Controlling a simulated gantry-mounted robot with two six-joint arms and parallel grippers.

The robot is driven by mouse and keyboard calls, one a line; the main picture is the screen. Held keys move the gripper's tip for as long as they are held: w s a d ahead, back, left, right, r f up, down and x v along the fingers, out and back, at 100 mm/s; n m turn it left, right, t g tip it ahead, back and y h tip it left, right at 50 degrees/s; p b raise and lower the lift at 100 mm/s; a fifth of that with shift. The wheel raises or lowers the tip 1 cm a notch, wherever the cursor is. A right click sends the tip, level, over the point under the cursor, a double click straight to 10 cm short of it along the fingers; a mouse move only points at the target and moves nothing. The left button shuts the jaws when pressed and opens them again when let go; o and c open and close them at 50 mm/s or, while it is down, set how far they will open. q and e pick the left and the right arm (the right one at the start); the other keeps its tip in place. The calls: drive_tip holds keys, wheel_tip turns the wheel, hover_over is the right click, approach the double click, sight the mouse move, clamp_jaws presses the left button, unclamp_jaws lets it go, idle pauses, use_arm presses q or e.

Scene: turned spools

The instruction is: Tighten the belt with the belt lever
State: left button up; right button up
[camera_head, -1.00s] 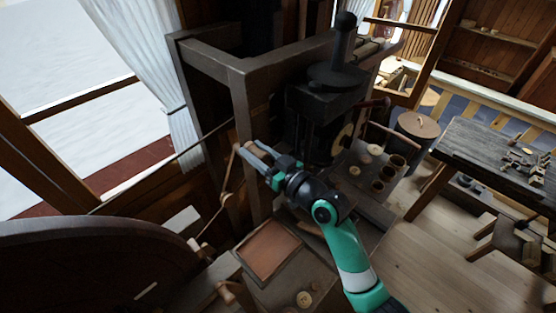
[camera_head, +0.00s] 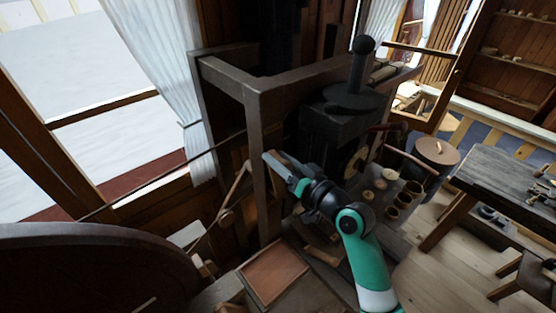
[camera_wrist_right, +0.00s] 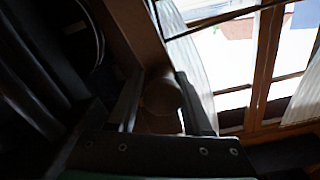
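My right gripper (camera_head: 282,170) is in front of the dark wooden frame post (camera_head: 262,150). In the right wrist view its two fingers (camera_wrist_right: 160,100) stand apart, with a dim, rounded brown wooden piece (camera_wrist_right: 160,92) between them. I cannot tell whether they touch it. In the head view a wooden piece (camera_head: 288,158) shows just behind the fingers, partly hidden by them. Jointed wooden rods with a round pivot (camera_head: 228,216) hang left of the post; I cannot tell which part is the belt lever. A thin belt or cord (camera_head: 165,180) runs from the big dark wheel (camera_head: 90,265) towards the frame. My left gripper is not in view.
A shallow brown tray (camera_head: 273,272) lies below the gripper. A workbench (camera_head: 510,185) is at the right, with open floor before it.

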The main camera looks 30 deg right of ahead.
drive_tip(key=o, duration=0.3)
drive_tip(key=shift+d, duration=0.1)
drive_tip(key=v, duration=0.9)
drive_tip(key=shift+f+b, duration=0.1)
drive_tip(key=shift+b, duration=0.3)
drive_tip(key=p+v, duration=0.1)
drive_tip(key=v, duration=0.1)
drive_tip(key=shift+s, duration=0.25)
